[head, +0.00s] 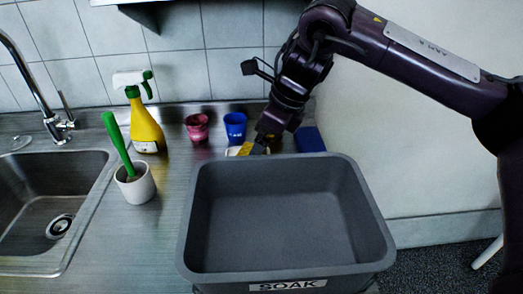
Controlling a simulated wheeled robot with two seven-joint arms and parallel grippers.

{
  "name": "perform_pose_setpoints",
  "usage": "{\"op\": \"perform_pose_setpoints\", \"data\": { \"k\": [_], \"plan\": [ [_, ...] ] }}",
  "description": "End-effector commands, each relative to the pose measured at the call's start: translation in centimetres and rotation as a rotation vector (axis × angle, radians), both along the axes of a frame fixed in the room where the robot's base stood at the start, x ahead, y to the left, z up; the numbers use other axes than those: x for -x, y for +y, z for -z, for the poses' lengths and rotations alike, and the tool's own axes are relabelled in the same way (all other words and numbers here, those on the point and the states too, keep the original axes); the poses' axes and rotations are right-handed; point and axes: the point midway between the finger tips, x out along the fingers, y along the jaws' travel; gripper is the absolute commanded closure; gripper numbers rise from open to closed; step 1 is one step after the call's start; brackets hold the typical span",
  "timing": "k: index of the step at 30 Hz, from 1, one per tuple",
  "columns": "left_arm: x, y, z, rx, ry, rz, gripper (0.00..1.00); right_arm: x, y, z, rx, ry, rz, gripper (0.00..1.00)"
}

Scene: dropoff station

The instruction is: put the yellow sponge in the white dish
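The yellow sponge (245,149) shows as a small patch at the tip of my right gripper (260,143). The white dish (231,152) is mostly hidden behind the grey tub's rim and the gripper; only a pale bit of its edge shows. The sponge overlaps the dish in the picture, and I cannot tell whether it rests in it or is held just above it. The fingers are small, dark and pointed down at the sponge, so their opening is unclear. My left gripper is out of view.
A large grey tub (187,215) labelled SOAK stands in front. Behind are a pink cup (197,129), a blue cup (235,127) and a blue object (308,140). A yellow spray bottle (146,128), a white pot (136,185) with a green-handled brush and a sink (45,205) are left.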

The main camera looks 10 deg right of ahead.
Motion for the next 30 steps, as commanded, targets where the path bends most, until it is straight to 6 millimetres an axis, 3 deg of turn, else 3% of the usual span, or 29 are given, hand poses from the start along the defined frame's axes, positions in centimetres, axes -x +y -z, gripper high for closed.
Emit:
{"op": "perform_pose_setpoints", "data": {
  "k": [3, 9, 30],
  "plan": [
    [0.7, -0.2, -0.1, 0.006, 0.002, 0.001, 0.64, 0.5, -1.0, -3.0, 0.001, -0.006, 0.002, 0.05],
    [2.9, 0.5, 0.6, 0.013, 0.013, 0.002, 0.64, 1.2, -1.9, -5.6, 0.001, -0.003, 0.001, 0.05],
    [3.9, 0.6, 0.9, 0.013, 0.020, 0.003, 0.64, 1.5, -2.2, -6.3, 0.000, 0.000, 0.000, 0.05]
  ]
}}
